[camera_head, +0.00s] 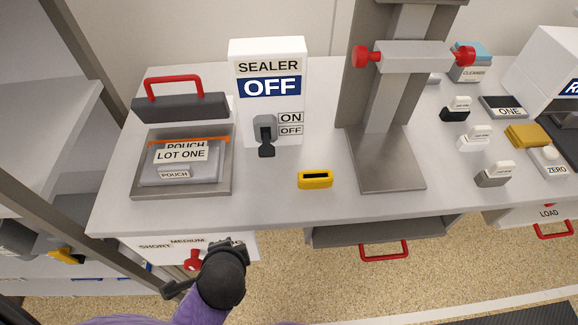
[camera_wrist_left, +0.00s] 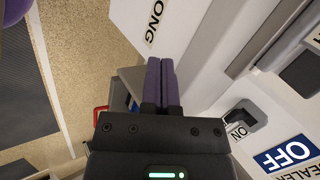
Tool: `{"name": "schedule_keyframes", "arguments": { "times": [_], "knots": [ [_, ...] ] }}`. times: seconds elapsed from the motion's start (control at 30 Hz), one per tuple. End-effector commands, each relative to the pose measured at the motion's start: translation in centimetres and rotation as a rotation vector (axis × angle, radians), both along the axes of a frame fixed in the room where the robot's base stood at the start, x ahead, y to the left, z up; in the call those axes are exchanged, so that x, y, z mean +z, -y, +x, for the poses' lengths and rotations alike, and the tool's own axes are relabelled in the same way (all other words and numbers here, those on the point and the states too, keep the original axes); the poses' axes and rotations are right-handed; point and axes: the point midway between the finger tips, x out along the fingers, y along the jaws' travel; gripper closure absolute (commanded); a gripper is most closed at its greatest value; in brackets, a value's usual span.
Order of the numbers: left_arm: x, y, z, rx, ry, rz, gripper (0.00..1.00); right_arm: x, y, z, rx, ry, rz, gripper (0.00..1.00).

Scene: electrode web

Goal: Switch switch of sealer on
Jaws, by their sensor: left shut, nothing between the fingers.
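The white sealer box (camera_head: 268,120) stands on the table, and its blue display reads OFF. Its grey switch (camera_head: 265,133) has a dark lever tip pointing down, beside the OFF label and below the ON label. In the left wrist view the OFF display (camera_wrist_left: 288,155) shows at the lower right, with the dark switch (camera_wrist_left: 245,117) near it. My left gripper (camera_head: 232,245) is in front of the table's front edge, below and left of the switch and apart from it. In the left wrist view its purple fingers (camera_wrist_left: 160,82) are together and empty. My right gripper is not in view.
Left of the sealer is a grey tray (camera_head: 140,188) with a pouch labelled LOT ONE and a red-handled bar (camera_head: 180,106). A yellow block (camera_head: 315,179) lies to the right, before a grey press stand (camera_head: 385,165). A dial panel with a red knob (camera_head: 193,262) is by my left gripper.

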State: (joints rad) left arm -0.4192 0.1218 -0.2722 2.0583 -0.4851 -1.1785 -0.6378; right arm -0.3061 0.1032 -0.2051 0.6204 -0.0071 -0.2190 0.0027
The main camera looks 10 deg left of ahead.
Motion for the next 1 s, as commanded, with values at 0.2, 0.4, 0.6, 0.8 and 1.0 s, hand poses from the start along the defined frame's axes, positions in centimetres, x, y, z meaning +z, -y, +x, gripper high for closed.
{"name": "schedule_keyframes", "arguments": {
  "times": [0.2,0.4,0.6,0.8,1.0],
  "knots": [
    [4.2,0.0,4.0,-0.396,0.055,0.468,1.0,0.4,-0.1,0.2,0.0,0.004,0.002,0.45],
    [6.0,2.6,7.9,-0.858,0.031,1.062,1.0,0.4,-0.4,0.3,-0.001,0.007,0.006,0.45],
    [6.8,5.1,9.6,-1.112,-0.009,1.447,1.0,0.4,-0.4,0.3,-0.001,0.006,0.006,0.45],
    [6.8,5.3,9.7,-1.129,-0.014,1.472,1.0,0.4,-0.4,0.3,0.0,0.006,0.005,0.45],
    [6.5,5.1,10.3,-1.127,-0.014,1.47,1.0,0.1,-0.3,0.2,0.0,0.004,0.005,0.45]
  ]
}}
